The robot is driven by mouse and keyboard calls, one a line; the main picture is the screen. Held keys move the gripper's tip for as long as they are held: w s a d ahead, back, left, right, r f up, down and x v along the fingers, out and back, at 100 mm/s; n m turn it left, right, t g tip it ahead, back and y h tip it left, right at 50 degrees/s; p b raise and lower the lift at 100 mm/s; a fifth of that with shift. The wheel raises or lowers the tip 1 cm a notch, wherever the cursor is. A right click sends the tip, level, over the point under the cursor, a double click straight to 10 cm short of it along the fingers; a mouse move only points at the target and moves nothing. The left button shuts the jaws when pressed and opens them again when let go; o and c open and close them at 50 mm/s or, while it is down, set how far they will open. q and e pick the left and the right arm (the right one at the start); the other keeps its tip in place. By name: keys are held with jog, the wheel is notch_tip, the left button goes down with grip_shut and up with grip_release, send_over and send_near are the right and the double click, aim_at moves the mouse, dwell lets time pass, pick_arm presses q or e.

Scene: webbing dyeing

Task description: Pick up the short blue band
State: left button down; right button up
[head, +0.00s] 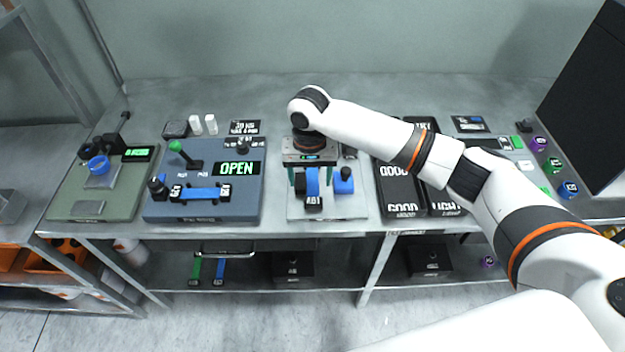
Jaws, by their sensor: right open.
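A blue band (313,182) with a dark tag lettered in white at its lower end lies on the grey middle fixture (298,212). My right gripper (311,176) comes from above over this fixture, its jaws open around the band's upper part; whether they touch it I cannot tell. Another short blue band (203,194) lies across the blue-grey fixture with black clamps at both ends. A longer-looking blue strip (219,268) hangs under the table beside a green one. Which band is the short one is not labelled readably. My left gripper is not in view.
The display (237,168) reads OPEN. Black trays (401,190) lie further right, partly under my right arm. A green board (70,206) with a blue roll is far left.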

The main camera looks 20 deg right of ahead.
aim_at(313, 198)
jog(key=shift+f, duration=0.65)
jog(key=shift+s+d+f+p, duration=0.1)
jog(key=shift+s+f+p, duration=0.1)
jog(key=shift+f+p, duration=0.15)
jog(key=f, duration=0.2)
jog(key=f+p, duration=0.1)
jog(key=shift+s+d+f, duration=0.15)
jog(key=shift+s+f, duration=0.15)
jog(key=shift+f, duration=0.45)
